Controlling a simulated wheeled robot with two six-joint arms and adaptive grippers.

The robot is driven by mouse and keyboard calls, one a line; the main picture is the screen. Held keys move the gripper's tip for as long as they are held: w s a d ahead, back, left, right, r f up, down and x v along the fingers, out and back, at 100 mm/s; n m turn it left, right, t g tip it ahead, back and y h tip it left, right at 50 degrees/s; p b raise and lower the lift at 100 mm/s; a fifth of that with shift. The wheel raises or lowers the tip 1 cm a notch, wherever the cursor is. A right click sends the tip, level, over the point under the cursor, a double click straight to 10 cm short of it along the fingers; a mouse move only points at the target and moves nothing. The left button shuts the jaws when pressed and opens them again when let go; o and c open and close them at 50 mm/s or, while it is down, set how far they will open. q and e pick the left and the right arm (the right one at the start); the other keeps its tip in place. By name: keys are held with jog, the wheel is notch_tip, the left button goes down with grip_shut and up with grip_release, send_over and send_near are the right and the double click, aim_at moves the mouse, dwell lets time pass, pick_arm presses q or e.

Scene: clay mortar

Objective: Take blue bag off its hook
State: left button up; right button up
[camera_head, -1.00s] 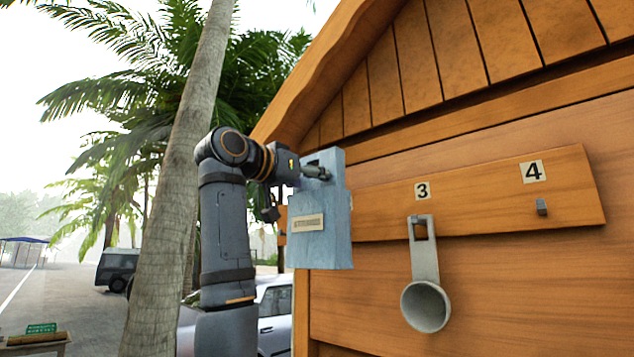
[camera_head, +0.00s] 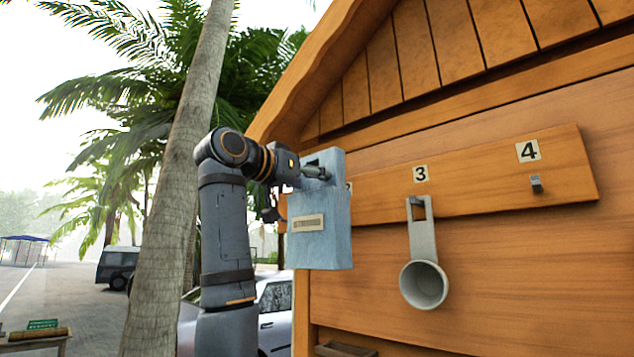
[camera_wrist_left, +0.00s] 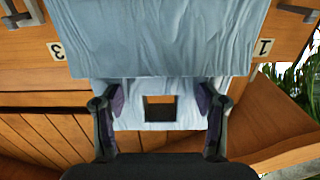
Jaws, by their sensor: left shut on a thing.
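The blue bag (camera_head: 322,245) hangs upright with a small label on its front. It has a narrower top tab with a square hole. My left gripper (camera_head: 320,173) is shut on this tab from the left side in the head view. In the left wrist view, the fingers of my gripper (camera_wrist_left: 153,100) stand at both sides of the tab, and the bag (camera_wrist_left: 150,40) fills the upper middle. Wood shows through the hole. I see no hook in the hole, and cannot tell whether the bag touches one. My right gripper is not in view.
The wooden hook board (camera_head: 470,195) runs right behind the bag. A grey ladle (camera_head: 424,275) hangs under number 3, and an empty hook (camera_head: 537,184) sits under number 4. A palm trunk (camera_head: 178,180) stands left, beyond my arm. A small ledge (camera_head: 345,350) shows below.

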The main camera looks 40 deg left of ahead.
aim_at(307, 219)
pick_arm(q)
jog(key=shift+f+b, duration=3.6)
jog(key=shift+f, duration=0.5)
jog(key=shift+s, duration=0.1)
jog(key=shift+s+a+b, duration=0.15)
jog(key=shift+s+b, duration=0.35)
jog(key=shift+s, duration=1.35)
jog(key=shift+s+a+b, duration=0.15)
jog(key=shift+s+b, duration=0.35)
jog(key=shift+s, duration=1.3)
jog(key=shift+s+a, duration=0.1)
jog(key=shift+s, duration=1.2)
